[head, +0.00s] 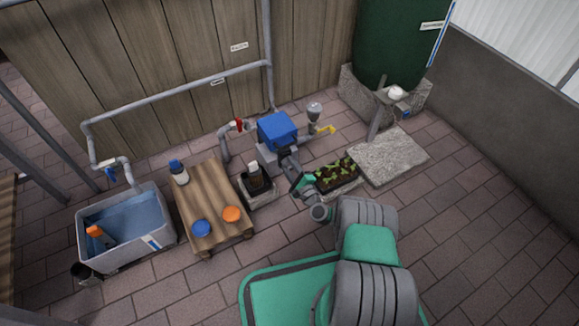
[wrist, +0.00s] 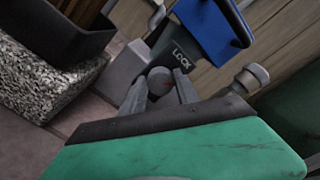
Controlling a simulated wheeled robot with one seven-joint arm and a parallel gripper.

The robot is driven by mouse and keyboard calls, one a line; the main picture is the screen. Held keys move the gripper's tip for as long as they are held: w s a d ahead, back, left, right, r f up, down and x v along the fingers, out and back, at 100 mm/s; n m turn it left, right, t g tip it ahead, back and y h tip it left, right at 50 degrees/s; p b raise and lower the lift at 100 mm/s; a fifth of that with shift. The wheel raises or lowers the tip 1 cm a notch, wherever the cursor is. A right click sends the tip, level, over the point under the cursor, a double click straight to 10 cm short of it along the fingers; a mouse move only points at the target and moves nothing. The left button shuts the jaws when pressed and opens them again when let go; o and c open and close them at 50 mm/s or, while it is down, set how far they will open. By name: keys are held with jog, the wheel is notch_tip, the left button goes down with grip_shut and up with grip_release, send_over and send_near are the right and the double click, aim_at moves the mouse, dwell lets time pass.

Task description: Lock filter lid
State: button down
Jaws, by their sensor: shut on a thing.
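The blue-topped filter unit (head: 277,131) stands on a grey base by the wooden wall in the head view. Its blue part (wrist: 212,28) is at the top of the wrist view, above a dark grey face (wrist: 176,54) lettered LOCK. A round grey knob (wrist: 160,76) sits just below the lettering. My gripper (wrist: 161,92) has one finger on each side of the knob and is shut on it. In the head view my gripper (head: 286,153) is at the front of the unit; its fingertips are hard to make out there.
A low wooden table (head: 205,215) holds a bottle, a blue lid and an orange lid. A water tub (head: 155,242) is left of it. A dark container stands on a stone block (head: 262,196). A seedling tray (head: 337,174) is close right of my arm. Paving is clear at right.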

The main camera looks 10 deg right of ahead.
jog(key=n, duration=0.6)
jog(key=shift+f, duration=0.1)
jog(key=shift+n, duration=0.3)
dwell(0.3)
jog(key=c, duration=0.9)
grip_release()
